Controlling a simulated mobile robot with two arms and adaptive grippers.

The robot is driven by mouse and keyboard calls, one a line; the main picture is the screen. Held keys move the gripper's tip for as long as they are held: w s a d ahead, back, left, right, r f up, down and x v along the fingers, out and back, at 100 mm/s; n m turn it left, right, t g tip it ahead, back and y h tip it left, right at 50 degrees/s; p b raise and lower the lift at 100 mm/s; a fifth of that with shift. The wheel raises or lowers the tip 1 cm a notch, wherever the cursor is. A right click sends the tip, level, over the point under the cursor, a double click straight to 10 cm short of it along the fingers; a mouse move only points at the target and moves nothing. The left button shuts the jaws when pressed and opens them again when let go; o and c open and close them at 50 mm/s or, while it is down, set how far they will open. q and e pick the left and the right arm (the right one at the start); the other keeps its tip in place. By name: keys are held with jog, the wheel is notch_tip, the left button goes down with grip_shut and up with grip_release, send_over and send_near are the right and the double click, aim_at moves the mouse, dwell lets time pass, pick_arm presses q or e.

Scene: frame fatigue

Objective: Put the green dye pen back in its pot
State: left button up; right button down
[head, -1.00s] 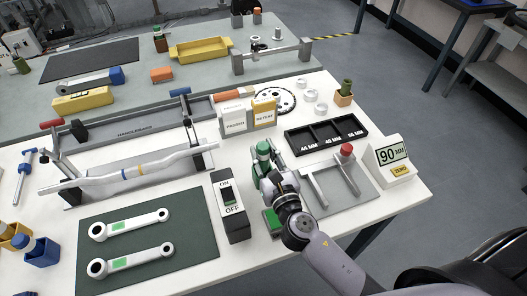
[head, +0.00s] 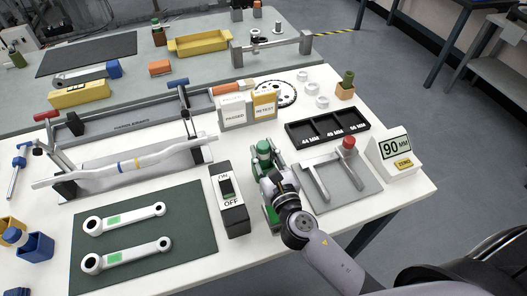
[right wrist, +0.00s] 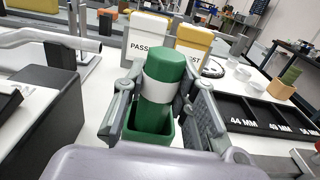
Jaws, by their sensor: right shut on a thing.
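The green dye pen (right wrist: 165,82), with a white band, stands roughly upright between the fingers of my right gripper (right wrist: 160,105). In the head view the pen's top (head: 264,148) shows above my right gripper (head: 272,183), which is shut on it. The green square pot (right wrist: 128,122) is directly below the pen in the right wrist view. Its green also shows beside the gripper in the head view (head: 269,214). The pen's lower end overlaps the pot's opening; how deep it sits I cannot tell. My left gripper is not in view.
The ON/OFF switch box (head: 231,215) stands close left of my right gripper. A grey forked stand (head: 350,185) and the 90 MM display (head: 393,153) are to the right. A black compartment tray (head: 327,132) and the PASSED and RETEST boxes (head: 235,115) are behind.

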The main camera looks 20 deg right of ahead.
jog(key=shift+f+b, duration=0.5)
jog(key=shift+f, duration=0.1)
jog(key=c, duration=1.2)
grip_release()
jog(key=s, duration=1.2)
jog(key=shift+d+r, duration=0.1)
jog(key=shift+d, duration=0.1)
jog(key=shift+s, duration=0.1)
